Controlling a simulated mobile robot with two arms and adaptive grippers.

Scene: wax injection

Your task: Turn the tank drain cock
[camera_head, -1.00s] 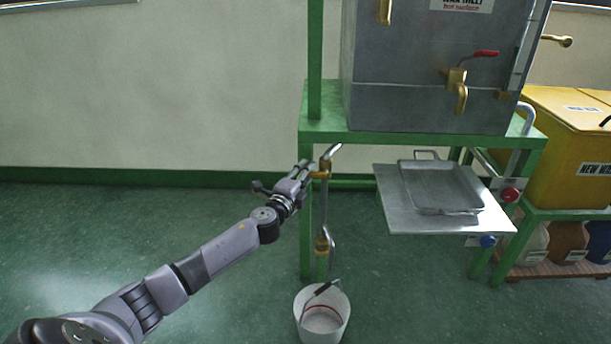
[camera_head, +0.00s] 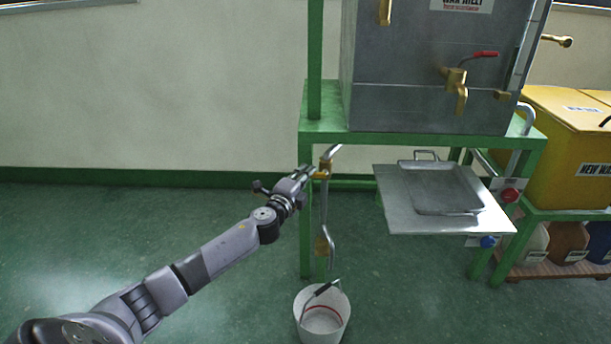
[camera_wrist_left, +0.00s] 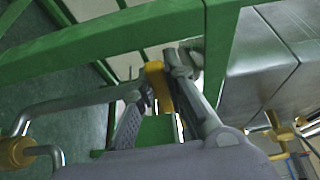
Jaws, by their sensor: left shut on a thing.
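The tank drain cock (camera_head: 324,168) is a small yellow brass part on the bent silver pipe below the tank's green stand, at the middle of the head view. My left gripper (camera_head: 314,172) reaches it from the left and is shut on it. In the left wrist view the yellow part (camera_wrist_left: 158,86) sits between the two fingers of my left gripper (camera_wrist_left: 165,82). The fingers hide part of the cock. The grey tank (camera_head: 430,100) stands above on the green stand. My right gripper is not in view.
A white bucket (camera_head: 322,328) stands on the floor below the pipe. A second brass fitting (camera_head: 323,246) is low on the pipe. A metal shelf (camera_head: 400,210) with a tray (camera_head: 445,190) is to the right. A green stand leg (camera_head: 305,240) is close to the gripper. Floor at left is clear.

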